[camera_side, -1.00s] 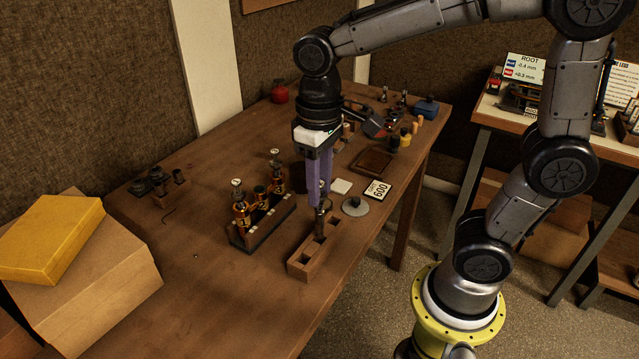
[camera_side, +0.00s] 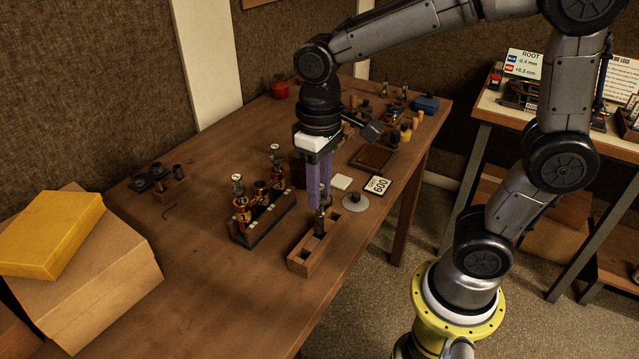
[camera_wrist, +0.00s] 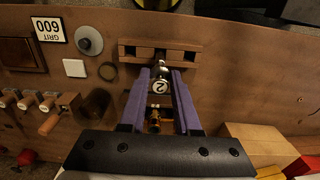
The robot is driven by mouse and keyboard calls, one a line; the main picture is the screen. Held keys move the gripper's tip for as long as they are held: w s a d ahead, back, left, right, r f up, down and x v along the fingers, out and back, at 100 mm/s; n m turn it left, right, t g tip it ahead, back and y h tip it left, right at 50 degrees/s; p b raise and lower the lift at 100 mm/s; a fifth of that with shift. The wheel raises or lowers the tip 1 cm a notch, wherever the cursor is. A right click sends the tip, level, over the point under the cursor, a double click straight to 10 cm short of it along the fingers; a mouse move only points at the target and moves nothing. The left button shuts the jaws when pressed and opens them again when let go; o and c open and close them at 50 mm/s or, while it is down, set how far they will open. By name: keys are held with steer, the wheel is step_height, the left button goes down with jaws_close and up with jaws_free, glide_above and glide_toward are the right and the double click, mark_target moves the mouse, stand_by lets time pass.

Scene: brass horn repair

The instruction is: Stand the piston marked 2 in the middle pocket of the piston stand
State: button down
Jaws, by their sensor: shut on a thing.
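The piston (camera_side: 320,224) is a slim dark metal cylinder. My gripper (camera_side: 319,205), with purple fingers, is shut on it and holds it upright over the wooden piston stand (camera_side: 300,268). In the wrist view, its round cap marked 2 (camera_wrist: 159,87) sits between the fingers of my gripper (camera_wrist: 160,78). Its lower end is at the stand's middle pocket and seems to have entered it; how deep, I cannot tell. The two outer pockets of the stand (camera_wrist: 176,46) look empty.
A grey disc (camera_side: 355,203) and a GRIT 600 card (camera_side: 377,186) lie to the right.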

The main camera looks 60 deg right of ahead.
steer(key=shift+f, duration=1.25)
steer(key=shift+c, duration=1.1)
jaws_free()
steer(key=shift+r, duration=0.15)
steer(key=shift+r, duration=3.4)
